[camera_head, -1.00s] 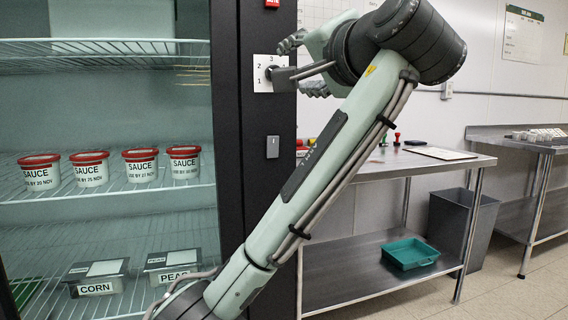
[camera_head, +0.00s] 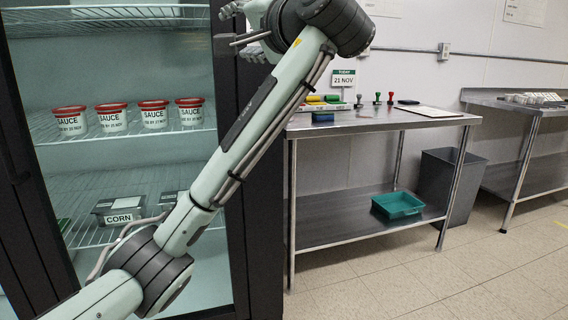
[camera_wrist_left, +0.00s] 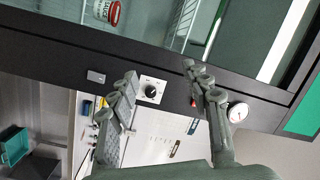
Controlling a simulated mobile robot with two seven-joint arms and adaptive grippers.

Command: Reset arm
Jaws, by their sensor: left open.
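My left arm rises from the lower left in the head view. Its gripper (camera_head: 241,30) is near the top, in front of the dark frame of the glass-fronted cabinet (camera_head: 262,200). In the left wrist view the fingers (camera_wrist_left: 163,82) are spread apart with nothing between them. A black dial on a white plate (camera_wrist_left: 151,91) shows beyond the gap between them. The gripper hides the dial in the head view. My right gripper is not in view.
Red-rimmed sauce tubs (camera_head: 154,115) and a CORN container (camera_head: 119,211) stand on the cabinet's wire shelves. A steel table (camera_head: 370,119) with stamps and a date sign (camera_head: 343,81) is on the right. A teal tray (camera_head: 398,205) lies on its lower shelf. The floor in front is clear.

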